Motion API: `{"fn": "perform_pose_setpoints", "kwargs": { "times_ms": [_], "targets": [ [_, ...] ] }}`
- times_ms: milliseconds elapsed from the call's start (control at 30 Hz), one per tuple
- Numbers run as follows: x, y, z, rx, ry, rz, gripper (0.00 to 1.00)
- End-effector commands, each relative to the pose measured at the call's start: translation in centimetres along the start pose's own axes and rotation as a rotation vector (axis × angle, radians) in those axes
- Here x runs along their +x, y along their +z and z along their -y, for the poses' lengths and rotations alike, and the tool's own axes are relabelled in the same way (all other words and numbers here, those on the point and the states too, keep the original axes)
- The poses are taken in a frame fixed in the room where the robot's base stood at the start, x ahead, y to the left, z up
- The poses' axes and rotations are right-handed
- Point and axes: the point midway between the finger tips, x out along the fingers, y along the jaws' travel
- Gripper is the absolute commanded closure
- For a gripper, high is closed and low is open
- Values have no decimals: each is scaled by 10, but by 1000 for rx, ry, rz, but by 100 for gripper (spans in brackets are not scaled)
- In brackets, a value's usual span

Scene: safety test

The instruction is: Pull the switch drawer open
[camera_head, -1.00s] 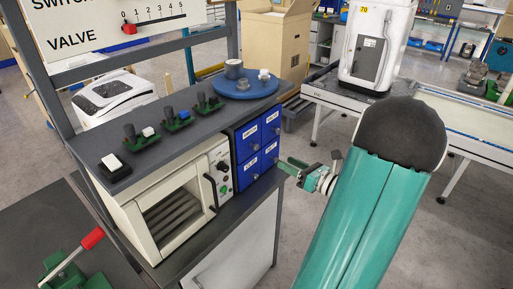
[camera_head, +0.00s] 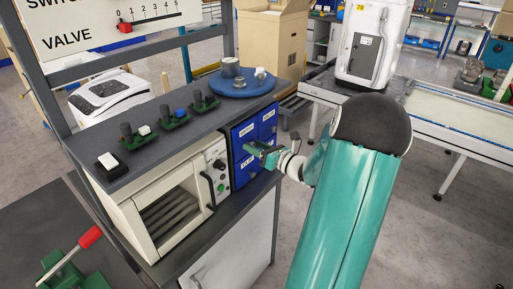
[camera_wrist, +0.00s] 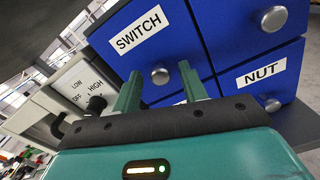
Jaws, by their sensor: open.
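The switch drawer (camera_wrist: 190,45) is the upper left drawer of a blue cabinet, with a white SWITCH label and a round metal knob (camera_wrist: 160,76). It looks shut, its front level with its neighbours. In the head view the blue cabinet (camera_head: 268,122) stands on the workbench, right of the cream oven. My gripper (camera_wrist: 160,72) is open in front of the switch drawer. Its two green fingers appear on either side of the knob, with a gap to each. I cannot tell how far the fingertips reach along it. My gripper (camera_head: 264,153) partly covers the cabinet front in the head view.
The NUT drawer (camera_wrist: 290,70) is lower right; a lower left drawer is mostly hidden by my gripper. The oven (camera_head: 165,205) with its dial panel is close on the left. A blue turntable (camera_head: 240,88) sits above. Open floor lies right of the bench.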

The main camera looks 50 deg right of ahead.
Motion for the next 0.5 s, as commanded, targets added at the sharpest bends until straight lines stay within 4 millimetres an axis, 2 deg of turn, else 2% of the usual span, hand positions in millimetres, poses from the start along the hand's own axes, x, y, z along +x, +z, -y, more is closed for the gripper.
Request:
{"fn": "perform_pose_setpoints", "kwargs": {
  "times_ms": [33, 200, 267, 500],
  "targets": [
    [0, 0, 0, 0, 0, 0, 57],
    [0, 0, 0, 0, 0, 0, 91],
    [0, 0, 0, 0, 0, 0, 100],
    [-7, 0, 1, -2, -2, 0, 100]
  ]
}}
